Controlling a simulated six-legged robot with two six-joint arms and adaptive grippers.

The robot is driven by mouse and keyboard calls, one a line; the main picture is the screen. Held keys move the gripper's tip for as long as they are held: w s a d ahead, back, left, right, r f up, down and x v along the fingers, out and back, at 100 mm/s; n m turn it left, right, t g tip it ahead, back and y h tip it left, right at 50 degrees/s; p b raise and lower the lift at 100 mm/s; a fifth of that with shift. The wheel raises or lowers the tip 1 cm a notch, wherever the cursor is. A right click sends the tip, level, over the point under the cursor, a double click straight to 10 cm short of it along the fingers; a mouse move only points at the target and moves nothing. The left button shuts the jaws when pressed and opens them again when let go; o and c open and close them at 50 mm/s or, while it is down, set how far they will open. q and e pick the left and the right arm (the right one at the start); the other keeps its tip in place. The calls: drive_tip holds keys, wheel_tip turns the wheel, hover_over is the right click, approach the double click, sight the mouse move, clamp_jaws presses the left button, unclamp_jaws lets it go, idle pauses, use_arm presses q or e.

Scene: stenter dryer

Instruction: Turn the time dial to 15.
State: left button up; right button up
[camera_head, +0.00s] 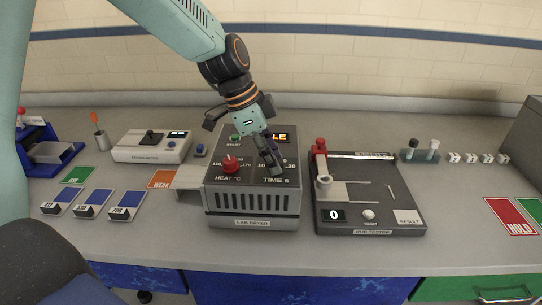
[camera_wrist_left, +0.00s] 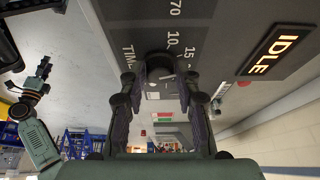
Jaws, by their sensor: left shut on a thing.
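The lab dryer (camera_head: 250,222) stands in the middle of the bench, with a red heat dial (camera_head: 231,164) at the left of its sloped face. My left gripper (camera_head: 272,160) reaches down over the time scale at the right and hides the time dial in the head view. In the left wrist view, the dark time dial (camera_wrist_left: 158,62) sits between the fingertips of the left gripper (camera_wrist_left: 160,78), which is shut on it. The numbers 10 and 15 show beside it; its pointer cannot be read. My right gripper (camera_wrist_left: 43,70) appears small at the left of the wrist view.
The dryer's display (camera_wrist_left: 272,52) reads IDLE. A rub tester (camera_head: 370,215) with a red knob stands close to the dryer's right. A grey-white instrument (camera_head: 152,146) and an orange card (camera_head: 162,179) lie to its left. Bare bench runs along the front.

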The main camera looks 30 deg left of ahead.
use_arm(q)
drive_tip(key=shift+f, duration=0.1)
drive_tip(key=o, duration=0.7)
drive_tip(key=shift+d, duration=0.1)
drive_tip(key=o, duration=0.5)
drive_tip(key=shift+w+d, duration=0.15)
drive_tip(key=shift+d, duration=0.05)
drive_tip(key=shift+c, duration=0.2)
drive_tip(key=shift+a, duration=0.2)
drive_tip(key=shift+a, duration=0.1)
drive_tip(key=v, duration=1.2)
drive_tip(key=shift+d, duration=0.25)
drive_tip(key=shift+a, duration=0.15)
